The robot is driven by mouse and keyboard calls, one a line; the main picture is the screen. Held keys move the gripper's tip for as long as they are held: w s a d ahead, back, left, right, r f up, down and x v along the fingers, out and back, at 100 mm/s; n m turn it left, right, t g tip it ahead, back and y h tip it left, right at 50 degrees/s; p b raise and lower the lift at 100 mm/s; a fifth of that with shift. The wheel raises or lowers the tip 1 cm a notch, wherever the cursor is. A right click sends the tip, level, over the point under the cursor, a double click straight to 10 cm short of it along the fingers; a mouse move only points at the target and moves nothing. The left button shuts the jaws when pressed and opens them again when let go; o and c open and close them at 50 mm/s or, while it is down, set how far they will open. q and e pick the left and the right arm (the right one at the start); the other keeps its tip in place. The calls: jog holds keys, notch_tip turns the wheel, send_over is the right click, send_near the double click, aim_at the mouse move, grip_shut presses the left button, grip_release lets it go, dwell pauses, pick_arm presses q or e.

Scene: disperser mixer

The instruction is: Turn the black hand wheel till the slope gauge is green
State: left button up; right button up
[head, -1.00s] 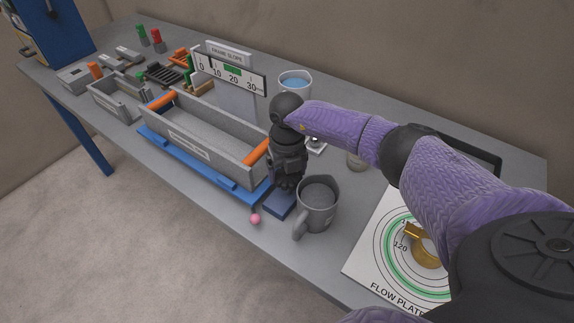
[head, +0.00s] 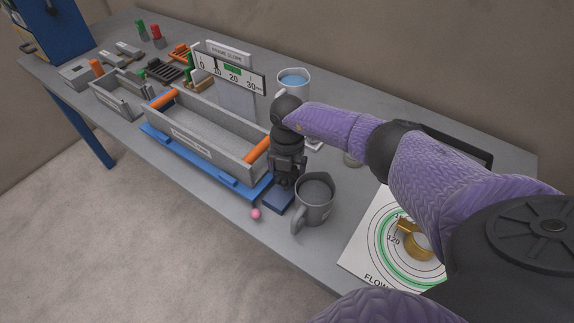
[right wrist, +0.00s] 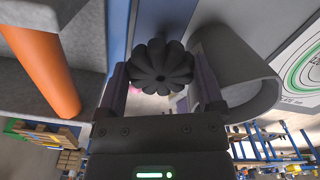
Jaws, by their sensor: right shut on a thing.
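The black hand wheel (right wrist: 160,66) has a lobed rim and shows in the right wrist view between the fingers of my right gripper (right wrist: 162,82), which is shut on it. In the head view my right gripper (head: 286,182) points down at the front right end of the blue base; there it hides the wheel. The slope gauge (head: 228,74) stands behind the grey trough (head: 205,135), with a scale from 0 to 30 and a green band near 20. I cannot make out its pointer. My left gripper is out of view.
A grey mug (head: 314,200) stands close to the right of my right gripper. A pink ball (head: 255,214) shows at the table's front edge. A cup of blue liquid (head: 294,80) stands behind, and a flow plate (head: 365,252) lies to the right.

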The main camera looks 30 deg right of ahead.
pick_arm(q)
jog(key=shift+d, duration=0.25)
pick_arm(e)
jog(key=o, duration=1)
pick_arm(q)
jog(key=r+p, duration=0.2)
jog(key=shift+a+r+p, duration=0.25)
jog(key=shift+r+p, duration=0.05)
pick_arm(e)
notch_tip(320, 180, up, 10)
